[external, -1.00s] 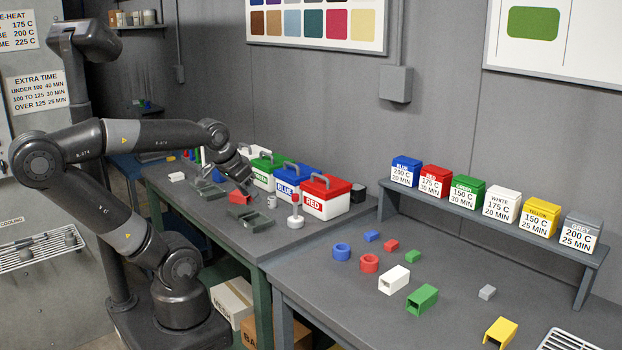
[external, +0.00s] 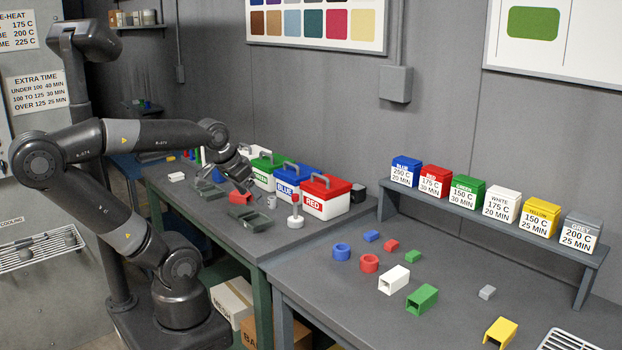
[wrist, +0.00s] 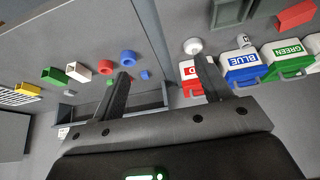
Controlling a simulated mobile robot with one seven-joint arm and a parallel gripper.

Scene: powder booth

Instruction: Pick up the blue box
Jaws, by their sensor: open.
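A box with a blue lid, a grey handle and a white front marked BLUE (external: 301,179) stands on the left bench between the green and red ones. It also shows in the wrist view (wrist: 245,72), right of my fingers. A smaller blue-lidded box (external: 406,165) marked 200 C, 20 MIN stands at the left end of the raised shelf. My gripper (external: 246,184) is above the left bench, left of the handled blue box. In the wrist view its two fingers (wrist: 161,67) are spread wide with nothing between them.
The red handled box (external: 327,193) and green handled box (external: 264,163) flank the blue one closely. A red part (external: 240,198), dark trays (external: 250,222) and a white-based stand (external: 295,221) lie in front. Several coloured parts lie on the right bench (external: 330,292).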

